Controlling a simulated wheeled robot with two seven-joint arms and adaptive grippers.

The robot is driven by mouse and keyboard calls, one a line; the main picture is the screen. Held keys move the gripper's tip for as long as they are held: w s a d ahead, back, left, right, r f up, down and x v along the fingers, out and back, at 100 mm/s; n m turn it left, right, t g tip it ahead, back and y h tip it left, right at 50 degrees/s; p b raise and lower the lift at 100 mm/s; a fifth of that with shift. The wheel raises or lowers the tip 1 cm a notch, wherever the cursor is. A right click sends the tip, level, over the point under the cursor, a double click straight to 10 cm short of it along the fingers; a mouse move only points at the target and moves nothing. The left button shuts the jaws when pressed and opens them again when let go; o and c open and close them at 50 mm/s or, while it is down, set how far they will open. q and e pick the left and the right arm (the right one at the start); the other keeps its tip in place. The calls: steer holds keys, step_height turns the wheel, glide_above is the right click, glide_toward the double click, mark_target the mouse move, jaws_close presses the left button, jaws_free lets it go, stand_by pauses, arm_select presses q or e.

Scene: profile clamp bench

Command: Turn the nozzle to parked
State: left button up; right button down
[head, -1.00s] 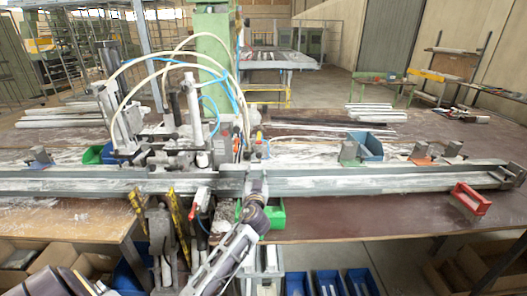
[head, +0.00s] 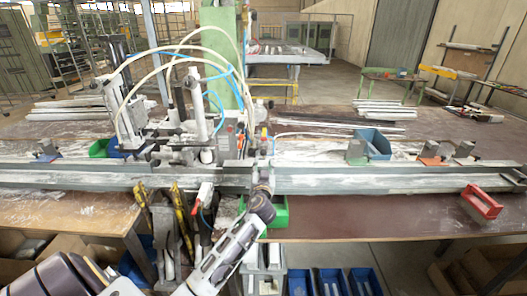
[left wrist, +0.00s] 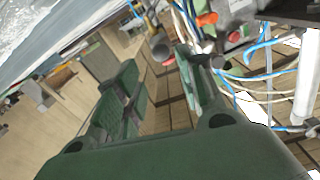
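My left gripper (head: 264,172) reaches up from the bottom of the head view to the front of the clamp machine (head: 205,140). In the left wrist view the gripper (left wrist: 160,78) is open, its two green finger pads apart with nothing between them. A short grey round-ended part (left wrist: 160,47), possibly the nozzle, shows just beyond the fingertips, apart from them. An orange-red knob (left wrist: 206,19) is to its right. My right gripper is not in view.
Blue and white hoses (left wrist: 262,45) hang close on the right in the left wrist view. A long grey rail (head: 400,180) crosses the bench. Yellow-handled tools (head: 180,205) stand at left.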

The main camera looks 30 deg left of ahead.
mark_target(264, 149)
arm_select(q)
steer(key=shift+p+x, duration=0.65)
steer(key=shift+x, duration=2.95)
steer(key=shift+p+x, duration=0.4)
steer(key=shift+x, duration=2.3)
steer(key=shift+c, duration=0.5)
jaws_close()
